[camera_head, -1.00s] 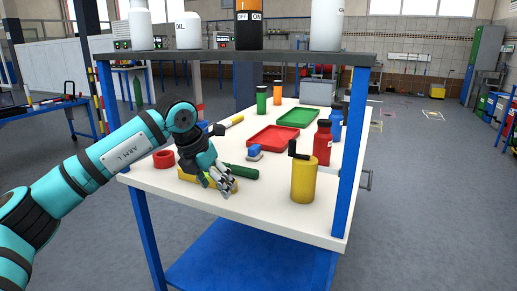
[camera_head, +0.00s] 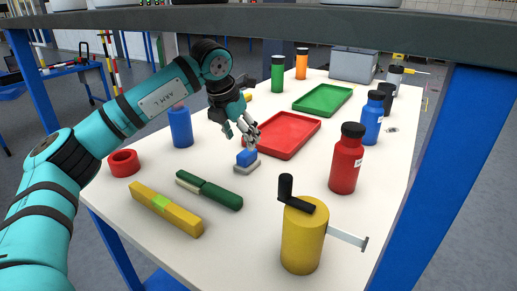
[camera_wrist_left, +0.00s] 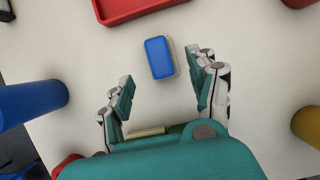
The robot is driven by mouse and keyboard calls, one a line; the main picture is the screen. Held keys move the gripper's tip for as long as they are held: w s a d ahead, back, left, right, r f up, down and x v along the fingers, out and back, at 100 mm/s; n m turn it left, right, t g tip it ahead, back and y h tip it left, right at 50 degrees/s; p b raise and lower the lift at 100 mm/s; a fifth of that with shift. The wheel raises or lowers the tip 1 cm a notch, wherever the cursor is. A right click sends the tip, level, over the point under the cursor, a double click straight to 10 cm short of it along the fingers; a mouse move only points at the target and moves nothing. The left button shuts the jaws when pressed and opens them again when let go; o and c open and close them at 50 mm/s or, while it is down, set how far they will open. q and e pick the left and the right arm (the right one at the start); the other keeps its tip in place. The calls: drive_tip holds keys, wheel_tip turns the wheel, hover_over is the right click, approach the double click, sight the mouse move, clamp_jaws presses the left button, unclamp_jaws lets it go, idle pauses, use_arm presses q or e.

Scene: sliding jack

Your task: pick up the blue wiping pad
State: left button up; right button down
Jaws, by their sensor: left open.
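The blue wiping pad (camera_head: 246,156) lies on the white table with a grey layer under its blue top. In the left wrist view the pad (camera_wrist_left: 159,57) shows from above, just beyond the fingertips and roughly between their lines. My left gripper (camera_head: 244,133) is open and empty, above the table close behind the pad in the head view. Its fingers (camera_wrist_left: 165,78) spread to either side in the wrist view, apart from the pad. My right gripper is not in view.
A red tray (camera_head: 284,135) lies right behind the pad. A red bottle (camera_head: 346,160) and yellow cranked can (camera_head: 302,240) stand right. A shelf (camera_head: 230,19) hangs above.

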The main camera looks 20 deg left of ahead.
sight(247, 151)
use_arm(q)
drive_tip(key=shift+x, duration=0.8)
drive_tip(key=shift+w+f+b, duration=0.2)
drive_tip(key=shift+f+b, duration=0.1)
drive_tip(key=shift+f, duration=0.2)
drive_tip(key=b+x, duration=0.1)
drive_tip(key=x, duration=0.4)
drive_tip(key=shift+r, duration=0.1)
drive_tip(key=shift+r, duration=0.1)
drive_tip(key=shift+c, duration=0.3)
drive_tip(key=c, duration=1)
drive_tip(key=shift+c, duration=0.3)
drive_tip(key=shift+r, duration=0.1)
